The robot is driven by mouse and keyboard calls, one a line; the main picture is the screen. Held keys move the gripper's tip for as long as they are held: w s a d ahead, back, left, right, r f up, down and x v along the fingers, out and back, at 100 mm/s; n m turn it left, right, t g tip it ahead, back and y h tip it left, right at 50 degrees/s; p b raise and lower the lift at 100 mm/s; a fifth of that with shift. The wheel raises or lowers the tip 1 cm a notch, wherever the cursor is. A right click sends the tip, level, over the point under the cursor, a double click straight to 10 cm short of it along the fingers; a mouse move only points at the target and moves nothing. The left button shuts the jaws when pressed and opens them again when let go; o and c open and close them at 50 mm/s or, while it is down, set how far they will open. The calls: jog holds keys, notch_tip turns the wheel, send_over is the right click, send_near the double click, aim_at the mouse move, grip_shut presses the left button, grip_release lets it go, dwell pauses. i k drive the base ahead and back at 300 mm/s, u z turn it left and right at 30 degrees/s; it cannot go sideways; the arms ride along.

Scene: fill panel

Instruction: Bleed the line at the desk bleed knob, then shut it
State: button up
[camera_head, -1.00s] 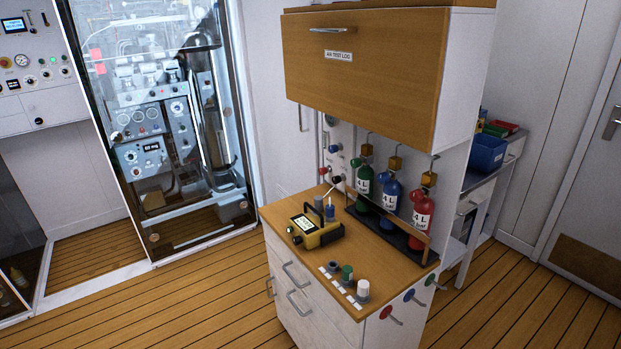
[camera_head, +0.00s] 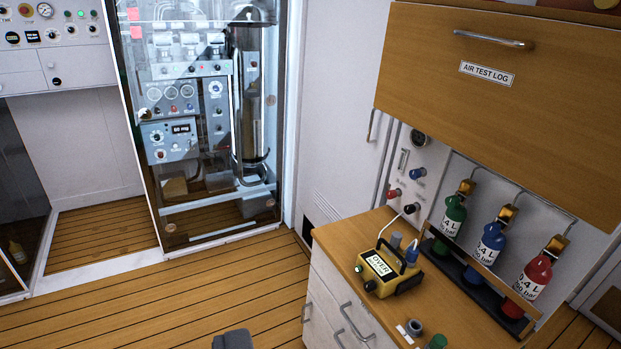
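The desk (camera_head: 345,235) has a wooden top and white drawers. Its wall panel (camera_head: 433,158) carries a blue knob (camera_head: 418,174), a red knob (camera_head: 395,192) and a black knob (camera_head: 410,208). On the front of the desk top are a grey knob (camera_head: 414,327) and a green knob (camera_head: 437,342), the green one cut by the bottom edge. Labels are too small to tell which is the bleed knob. A grey block (camera_head: 232,340) at the bottom edge may be part of my gripper; no fingers show, and it touches nothing visible.
A yellow meter (camera_head: 388,276) stands on the desk. Green (camera_head: 453,217), blue (camera_head: 489,244) and red (camera_head: 533,277) bottles stand in a rack behind it. A wooden cabinet (camera_head: 440,75) overhangs them. Wooden floor (camera_head: 150,290) left of the desk is clear.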

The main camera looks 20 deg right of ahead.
aim_at(392, 194)
jog(key=u, duration=0.15)
jog(key=i, duration=1.25)
jog(key=z, duration=0.45)
jog(key=i, duration=0.6)
jog(key=z, duration=0.5)
jog(key=k, duration=0.9)
jog(key=z, duration=0.15)
jog(key=i, duration=0.9)
jog(key=u, duration=0.05)
